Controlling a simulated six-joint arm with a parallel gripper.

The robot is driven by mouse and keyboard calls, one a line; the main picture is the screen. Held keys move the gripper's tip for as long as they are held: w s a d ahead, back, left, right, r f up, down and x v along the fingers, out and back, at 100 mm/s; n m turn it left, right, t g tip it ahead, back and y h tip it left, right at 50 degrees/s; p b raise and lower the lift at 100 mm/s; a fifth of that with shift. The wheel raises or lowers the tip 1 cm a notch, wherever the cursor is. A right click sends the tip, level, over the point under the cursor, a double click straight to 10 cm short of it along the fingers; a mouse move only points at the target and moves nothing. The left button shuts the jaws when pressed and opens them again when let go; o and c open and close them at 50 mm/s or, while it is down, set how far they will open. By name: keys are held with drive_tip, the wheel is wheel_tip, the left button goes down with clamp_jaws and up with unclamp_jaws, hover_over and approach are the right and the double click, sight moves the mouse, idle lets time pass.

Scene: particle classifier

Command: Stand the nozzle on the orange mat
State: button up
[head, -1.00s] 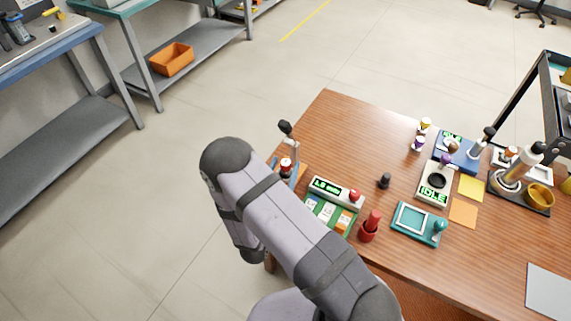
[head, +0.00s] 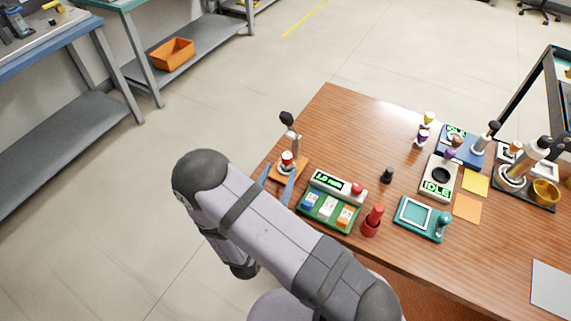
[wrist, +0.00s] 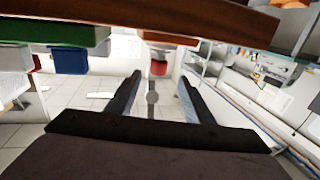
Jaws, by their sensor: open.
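The orange mat (head: 467,208) is a flat, bare square on the right half of the table, just in front of a yellow square. I cannot tell for sure which thing is the nozzle. A small red-and-white capped piece (head: 287,162) stands on an orange base at the table's left edge, beneath a grey post with a black knob. My gripper (head: 278,175) is open and empty just in front of it. In the wrist view, the table is at the top, and the red piece (wrist: 158,66) shows beyond and between the two fingertips (wrist: 159,80), apart from both.
A green box with a display (head: 328,208) stands right of my gripper. A red holder (head: 371,222), a small black piece (head: 387,175), a teal tray (head: 418,232) and a white IDLE device (head: 437,178) stand beyond. A yellow square (head: 475,182) adjoins the orange one.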

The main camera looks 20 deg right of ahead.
sight(286, 158)
drive_tip(key=shift+w+b, duration=0.1)
drive_tip(key=shift+b, duration=0.3)
drive_tip(key=w+g+b, duration=0.1)
drive_tip(key=b, duration=0.2)
drive_tip(key=shift+w+d+r+m+h+b, duration=0.1)
drive_tip(key=shift+d+m+h+b, duration=0.1)
drive_tip(key=shift+m+h+b, duration=0.2)
drive_tip(key=b, duration=0.1)
drive_tip(key=g+b, duration=0.1)
drive_tip(key=b, duration=0.1)
drive_tip(key=g+b, duration=0.1)
drive_tip(key=b, duration=0.1)
drive_tip(key=shift+w+d+r, duration=0.2)
drive_tip(key=shift+d+r, duration=0.05)
drive_tip(key=shift+r, duration=0.05)
drive_tip(key=b, duration=0.2)
drive_tip(key=y+b, duration=0.1)
drive_tip(key=b, duration=0.2)
drive_tip(key=shift+s+r+g+y, duration=0.25)
drive_tip(key=shift+r+g+y, duration=0.05)
drive_tip(key=shift+g, duration=0.1)
drive_tip(key=s+r+n+y+b, duration=0.1)
drive_tip(key=b, duration=0.2)
drive_tip(key=shift+a+y, duration=0.15)
drive_tip(key=shift+y, duration=0.25)
